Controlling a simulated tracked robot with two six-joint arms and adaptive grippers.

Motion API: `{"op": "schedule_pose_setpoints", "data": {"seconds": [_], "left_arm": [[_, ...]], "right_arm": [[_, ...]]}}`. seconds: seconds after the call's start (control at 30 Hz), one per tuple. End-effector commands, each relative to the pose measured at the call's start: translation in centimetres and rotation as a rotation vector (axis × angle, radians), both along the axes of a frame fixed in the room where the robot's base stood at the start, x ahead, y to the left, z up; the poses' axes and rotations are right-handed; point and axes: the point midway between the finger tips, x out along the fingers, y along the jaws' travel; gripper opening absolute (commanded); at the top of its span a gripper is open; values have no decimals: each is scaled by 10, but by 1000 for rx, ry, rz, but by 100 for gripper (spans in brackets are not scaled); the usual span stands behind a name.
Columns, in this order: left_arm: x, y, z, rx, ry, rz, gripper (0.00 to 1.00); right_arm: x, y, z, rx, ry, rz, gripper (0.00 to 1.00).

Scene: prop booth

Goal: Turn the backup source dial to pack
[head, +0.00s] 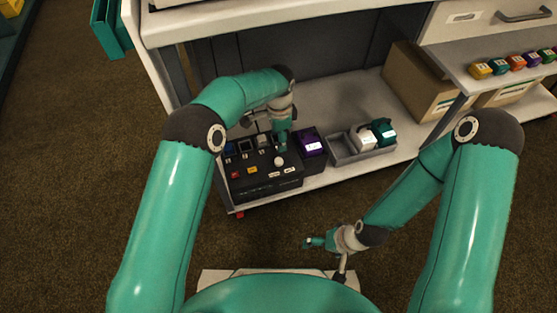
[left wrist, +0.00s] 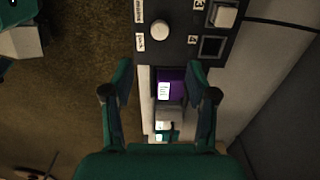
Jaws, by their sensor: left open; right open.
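The backup source dial (head: 279,161) is a small white round knob on the black control panel (head: 265,188). It also shows in the left wrist view (left wrist: 160,30), with two white labels beside it; the nearer label (left wrist: 140,42) seems to read "pack". Which way the dial points is too small to tell. My left gripper (head: 282,147) hangs over the panel, just behind the dial. In the left wrist view its fingers (left wrist: 161,82) are spread with nothing between them, and the dial lies beyond them. My right gripper (head: 308,243) is open and empty, low in front of the shelf.
Red and yellow buttons (head: 252,170) and square sockets sit on the panel. A purple pack (head: 311,145) stands right of it, then a grey tray (head: 341,150) with white and teal packs. A cardboard box (head: 416,85) stands further right. The upper shelf edge overhangs behind.

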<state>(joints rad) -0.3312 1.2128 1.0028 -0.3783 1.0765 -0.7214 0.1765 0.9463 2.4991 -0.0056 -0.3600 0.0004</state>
Motion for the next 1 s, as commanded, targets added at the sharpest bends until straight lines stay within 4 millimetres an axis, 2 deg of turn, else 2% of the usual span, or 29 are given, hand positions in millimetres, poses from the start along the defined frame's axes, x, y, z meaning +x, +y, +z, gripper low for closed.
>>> {"op": "schedule_pose_setpoints", "data": {"seconds": [0.03, 0.2, 0.5, 0.7, 1.0], "left_arm": [[-1, 0, -17, 0, 2, 1, 58], [-1, 2, -55, 0, 3, 3, 58], [0, 1, -107, -1, 0, 2, 58], [0, 1, -120, -2, -1, 4, 58], [0, 2, -122, -2, -1, 4, 58]], "right_arm": [[0, 0, -9, 0, 0, 0, 95], [0, 0, -23, 0, 0, 0, 95], [0, 0, -41, 0, 0, 0, 95], [0, 0, -45, 0, 0, 0, 95], [0, 0, -45, 0, 0, 0, 95]]}}
